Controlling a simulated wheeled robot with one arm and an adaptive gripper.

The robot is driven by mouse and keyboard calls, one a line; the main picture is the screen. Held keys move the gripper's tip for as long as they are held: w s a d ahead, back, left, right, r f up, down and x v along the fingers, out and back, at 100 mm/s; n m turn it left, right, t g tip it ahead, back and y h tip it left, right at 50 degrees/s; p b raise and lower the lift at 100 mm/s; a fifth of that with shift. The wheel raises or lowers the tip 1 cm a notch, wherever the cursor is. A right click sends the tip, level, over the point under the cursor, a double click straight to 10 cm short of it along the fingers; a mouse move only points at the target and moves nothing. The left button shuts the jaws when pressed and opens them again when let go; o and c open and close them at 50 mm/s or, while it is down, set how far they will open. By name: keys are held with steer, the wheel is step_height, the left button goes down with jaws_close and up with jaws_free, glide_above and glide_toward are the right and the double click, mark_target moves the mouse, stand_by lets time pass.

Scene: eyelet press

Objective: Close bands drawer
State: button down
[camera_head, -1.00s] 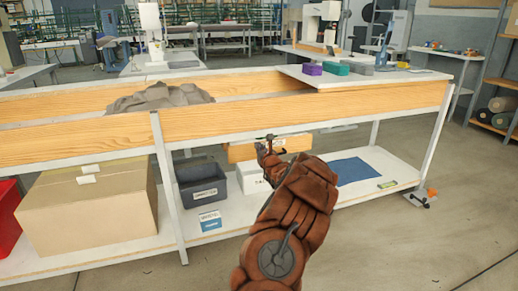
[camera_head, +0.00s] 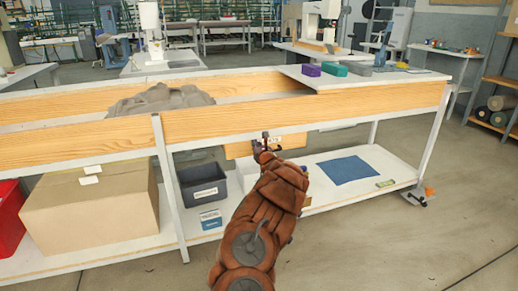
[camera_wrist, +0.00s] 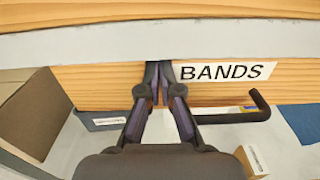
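The bands drawer (camera_head: 290,142) hangs under the workbench's front rail, partly hidden behind my arm in the head view. In the wrist view its wooden front (camera_wrist: 100,88) fills the middle, with a white label reading BANDS (camera_wrist: 225,72). A black bent bar handle (camera_wrist: 240,115) shows below the label, to the right of my fingers. My gripper (camera_wrist: 157,72) has its fingers together, with nothing seen between them. It also shows in the head view (camera_head: 264,142), in front of the drawer. I cannot tell whether the fingertips touch the wood or how far out the drawer is.
The lower shelf holds a cardboard box (camera_head: 90,215), a dark grey bin (camera_head: 203,187) and a blue mat (camera_head: 350,170). A grey cloth heap (camera_head: 160,98) lies in the benchtop's recess. The floor (camera_head: 400,245) at the right front is clear.

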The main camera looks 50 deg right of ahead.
steer(key=shift+w+r, duration=0.15)
steer(key=shift+r, duration=0.3)
steer(key=p+v, duration=0.1)
steer(key=v, duration=1.3)
steer(key=shift+f+p, duration=0.35)
steer(key=shift+f, duration=0.05)
